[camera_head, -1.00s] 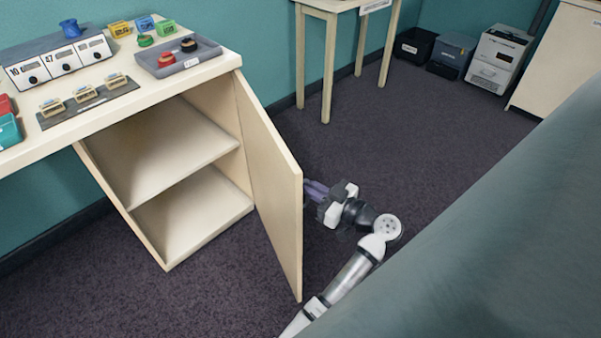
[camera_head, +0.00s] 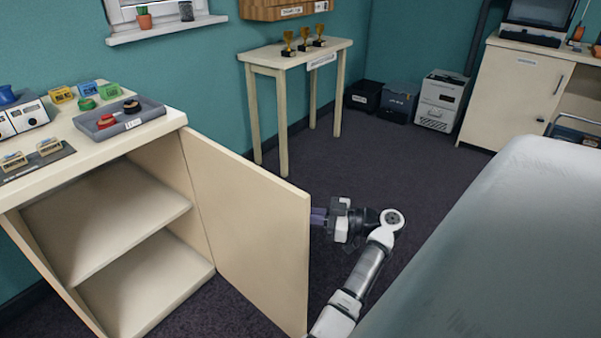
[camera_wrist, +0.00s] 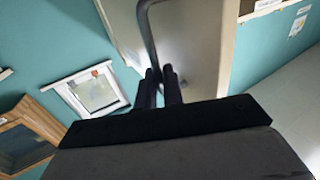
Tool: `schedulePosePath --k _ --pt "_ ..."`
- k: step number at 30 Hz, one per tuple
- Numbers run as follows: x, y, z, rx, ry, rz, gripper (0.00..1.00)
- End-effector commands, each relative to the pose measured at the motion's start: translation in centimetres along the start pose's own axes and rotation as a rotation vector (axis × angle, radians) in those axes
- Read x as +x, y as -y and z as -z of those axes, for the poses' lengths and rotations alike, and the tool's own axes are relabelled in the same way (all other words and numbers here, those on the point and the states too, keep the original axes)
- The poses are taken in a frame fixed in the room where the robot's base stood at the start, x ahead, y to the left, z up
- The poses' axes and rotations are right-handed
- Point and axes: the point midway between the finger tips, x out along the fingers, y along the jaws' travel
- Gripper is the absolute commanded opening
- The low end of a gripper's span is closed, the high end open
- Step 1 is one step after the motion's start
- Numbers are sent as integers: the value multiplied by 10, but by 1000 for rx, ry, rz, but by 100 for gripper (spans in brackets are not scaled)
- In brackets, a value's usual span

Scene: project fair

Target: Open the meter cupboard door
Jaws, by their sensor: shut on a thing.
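The cupboard door (camera_head: 245,225) is cream and stands swung wide open, hinged at its left edge on the cupboard below the left-hand counter. Two bare shelves (camera_head: 110,215) show inside. My gripper (camera_head: 318,216) is at the outer face of the door, near its free edge; the fingertips are partly hidden behind the door in the head view. In the wrist view my gripper (camera_wrist: 160,75) has its fingers close together around a grey bar handle (camera_wrist: 149,40) in front of the door's pale face (camera_wrist: 190,45).
A narrow table (camera_head: 300,52) with trophies stands at the back wall. A tray (camera_head: 120,118) lies on the left counter. Dark floor (camera_head: 350,160) is clear behind my arm.

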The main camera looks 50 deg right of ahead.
Motion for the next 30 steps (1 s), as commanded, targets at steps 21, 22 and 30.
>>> schedulePosePath --k 21,22,30 --pt "1 -7 -7 15 4 25 21" --pt "1 -7 -7 14 4 24 24" --pt "-2 -7 -3 8 1 21 31"
